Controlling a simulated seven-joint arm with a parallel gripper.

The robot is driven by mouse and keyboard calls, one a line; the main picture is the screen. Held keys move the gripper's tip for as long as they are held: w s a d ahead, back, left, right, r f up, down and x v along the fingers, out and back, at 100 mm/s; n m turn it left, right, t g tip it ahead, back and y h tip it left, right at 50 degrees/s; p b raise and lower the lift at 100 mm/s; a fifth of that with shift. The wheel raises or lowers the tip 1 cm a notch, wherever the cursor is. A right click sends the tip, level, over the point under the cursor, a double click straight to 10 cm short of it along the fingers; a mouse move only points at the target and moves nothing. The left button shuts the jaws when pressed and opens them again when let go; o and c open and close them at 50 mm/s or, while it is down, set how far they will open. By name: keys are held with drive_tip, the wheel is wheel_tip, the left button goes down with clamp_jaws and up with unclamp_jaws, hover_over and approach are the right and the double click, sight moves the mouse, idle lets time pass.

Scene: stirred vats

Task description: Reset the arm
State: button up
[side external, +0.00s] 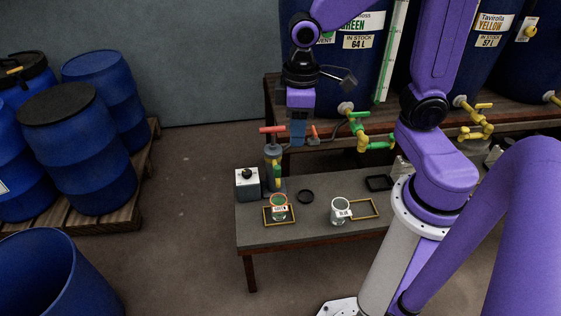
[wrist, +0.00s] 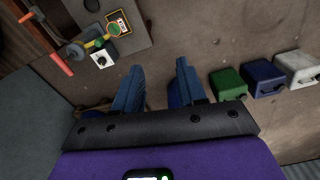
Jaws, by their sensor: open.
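My gripper (side external: 298,138) hangs from my purple arm, above and behind the left part of the grey bench, near the green vat's taps. In the wrist view its two blue fingers (wrist: 157,76) stand well apart with nothing between them. It is open and empty. In the side external view the exact gap between the fingertips is too small to tell.
Behind stand blue vats (side external: 352,75) with yellow taps (side external: 477,122). Canisters (wrist: 265,80) stand on the floor.

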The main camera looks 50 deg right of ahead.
drive_tip(key=s+n, duration=0.5)
drive_tip(key=s, duration=0.8)
drive_tip(key=shift+d+r, duration=0.3)
